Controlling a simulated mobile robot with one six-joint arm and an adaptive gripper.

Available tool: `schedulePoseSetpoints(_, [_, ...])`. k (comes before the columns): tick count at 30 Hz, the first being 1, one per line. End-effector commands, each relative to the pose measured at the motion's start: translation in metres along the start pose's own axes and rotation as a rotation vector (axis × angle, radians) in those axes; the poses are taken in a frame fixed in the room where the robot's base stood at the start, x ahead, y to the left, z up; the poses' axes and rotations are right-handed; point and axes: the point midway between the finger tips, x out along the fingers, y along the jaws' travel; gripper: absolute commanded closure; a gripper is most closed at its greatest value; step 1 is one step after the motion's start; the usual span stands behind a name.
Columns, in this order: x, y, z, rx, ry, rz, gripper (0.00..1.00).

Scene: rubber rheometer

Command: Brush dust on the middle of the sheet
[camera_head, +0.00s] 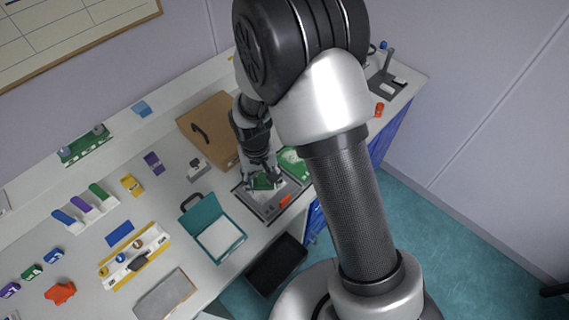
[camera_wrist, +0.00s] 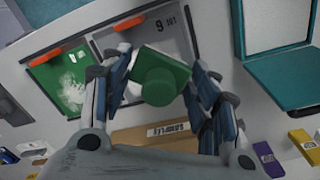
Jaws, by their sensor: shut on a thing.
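My gripper (camera_wrist: 162,66) is shut on a green block with a round knob (camera_wrist: 163,82), which may be the brush; no bristles show. In the head view my gripper (camera_head: 262,174) holds the green block (camera_head: 266,183) over a grey tray (camera_head: 283,209) with an orange tab. The wrist view shows this grey tray (camera_wrist: 183,40) with dark marks and a white patch partly hidden behind the block and a finger. I cannot tell whether the block touches it. A green board (camera_wrist: 47,77) with white powder-like smears lies beside it. I cannot clearly make out the sheet.
A teal open case (camera_head: 202,222) stands left of the grey tray. A brown board (camera_head: 212,128) lies behind. Several coloured blocks and a white-and-yellow rack (camera_head: 135,255) fill the left of the bench. A black bin (camera_head: 277,263) is below the front edge.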

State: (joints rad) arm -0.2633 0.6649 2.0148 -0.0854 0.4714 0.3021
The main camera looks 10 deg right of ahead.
Motion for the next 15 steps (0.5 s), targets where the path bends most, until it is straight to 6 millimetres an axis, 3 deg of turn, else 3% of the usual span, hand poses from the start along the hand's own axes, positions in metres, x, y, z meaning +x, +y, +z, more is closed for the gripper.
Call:
schedulePoseSetpoints(3, [0.002, -0.019, 0.004, -0.011, -0.002, 0.0, 0.64])
schedulePoseSetpoints(6, [0.007, -0.025, 0.004, -0.01, -0.001, -0.001, 0.64])
schedulePoseSetpoints(15, [0.027, -0.027, 0.004, -0.009, 0.0, -0.001, 0.64])
